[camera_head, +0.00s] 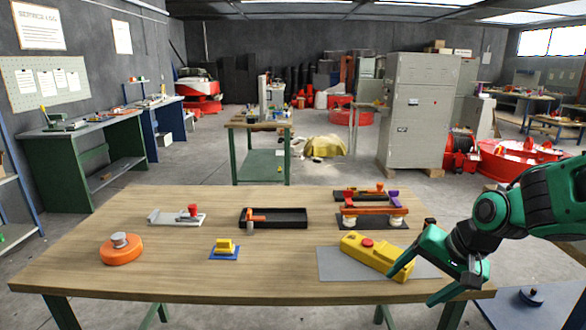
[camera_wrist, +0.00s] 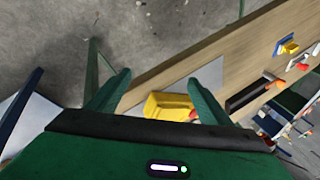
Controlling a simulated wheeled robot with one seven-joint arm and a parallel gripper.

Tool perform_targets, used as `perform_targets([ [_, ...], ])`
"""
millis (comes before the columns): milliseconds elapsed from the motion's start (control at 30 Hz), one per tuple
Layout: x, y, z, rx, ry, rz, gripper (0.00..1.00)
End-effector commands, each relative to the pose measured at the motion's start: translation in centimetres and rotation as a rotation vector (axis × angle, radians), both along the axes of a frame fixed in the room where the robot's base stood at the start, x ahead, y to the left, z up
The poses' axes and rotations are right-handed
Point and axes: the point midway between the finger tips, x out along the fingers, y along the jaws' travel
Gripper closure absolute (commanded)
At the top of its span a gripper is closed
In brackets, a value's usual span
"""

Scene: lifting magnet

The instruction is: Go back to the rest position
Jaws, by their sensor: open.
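My gripper (camera_head: 412,291) is open and empty at the front right corner of the wooden table (camera_head: 200,270) in the head view. Its fingers hang beside the right end of a yellow box with a red button (camera_head: 375,254), which lies on a grey mat (camera_head: 335,265). In the wrist view my two green fingers (camera_wrist: 158,77) are spread wide.
An orange disc (camera_head: 121,250), a small yellow block on a blue mat (camera_head: 224,248), a grey slide with a red knob (camera_head: 180,216), a black tray (camera_head: 280,218) and an orange-barred assembly (camera_head: 372,209) stand on the table. A lower blue-grey surface (camera_head: 545,300) is at the right.

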Motion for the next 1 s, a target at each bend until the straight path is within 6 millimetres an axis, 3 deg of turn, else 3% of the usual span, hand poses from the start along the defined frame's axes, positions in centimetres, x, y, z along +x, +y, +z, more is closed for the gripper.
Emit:
perform_targets([
  [200,-2.2,-0.9,1.9,-0.22,-0.055,0.227,0.27],
  [600,-5.0,-2.6,4.5,-0.468,-0.094,0.484,0.27],
  [867,-9.2,-7.7,3.5,-0.431,0.057,0.338,0.27],
  [1000,-12.3,-10.2,3.1,-0.397,0.146,0.249,0.27],
])
